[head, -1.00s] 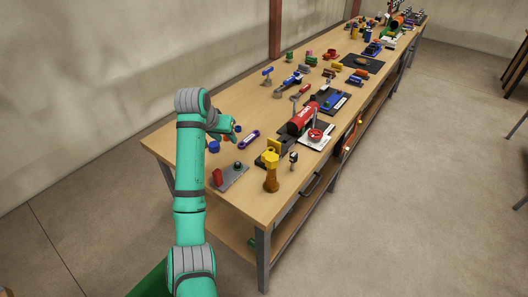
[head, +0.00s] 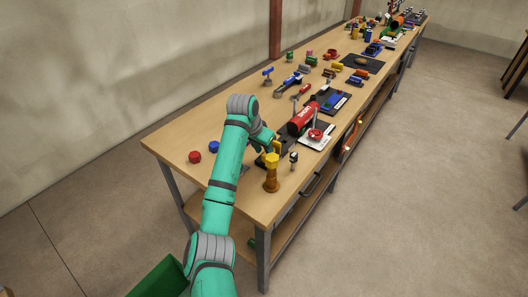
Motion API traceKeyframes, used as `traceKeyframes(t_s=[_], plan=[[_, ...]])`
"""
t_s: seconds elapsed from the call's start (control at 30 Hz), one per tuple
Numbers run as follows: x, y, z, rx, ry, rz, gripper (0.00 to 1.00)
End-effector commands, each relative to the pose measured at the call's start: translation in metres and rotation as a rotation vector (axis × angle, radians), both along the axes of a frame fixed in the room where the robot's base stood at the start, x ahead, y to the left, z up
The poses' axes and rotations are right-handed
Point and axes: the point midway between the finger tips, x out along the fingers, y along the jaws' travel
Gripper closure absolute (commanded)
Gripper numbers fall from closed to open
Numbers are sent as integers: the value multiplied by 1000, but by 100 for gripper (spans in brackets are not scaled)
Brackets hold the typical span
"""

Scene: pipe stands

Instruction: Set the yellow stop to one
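A yellow piece (head: 277,146) stands on a black base (head: 262,163) near the front end of the workbench. A yellow-and-orange upright fitting (head: 271,174) stands just in front of it, at the bench edge. I cannot tell for sure which of the two is the yellow stop, and no number marks are readable. My gripper (head: 268,143) is at the left side of the yellow piece, very close to it. Its fingers are small and partly hidden by my wrist, so I cannot tell if they touch it or are open.
A red cylinder (head: 303,117) and a white plate with a red ring (head: 317,136) lie just behind. A small dark-and-white post (head: 293,158) stands right of the fitting. Red (head: 195,157) and blue (head: 214,146) knobs sit left of my arm.

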Motion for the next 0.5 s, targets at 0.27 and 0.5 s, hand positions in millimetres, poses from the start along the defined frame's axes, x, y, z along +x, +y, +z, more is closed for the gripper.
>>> traceKeyframes(t_s=[0.27, 0.5], plan=[[3, -3, -9, -1, -1, 0, 64], [3, -3, -9, -1, -1, 0, 83]])
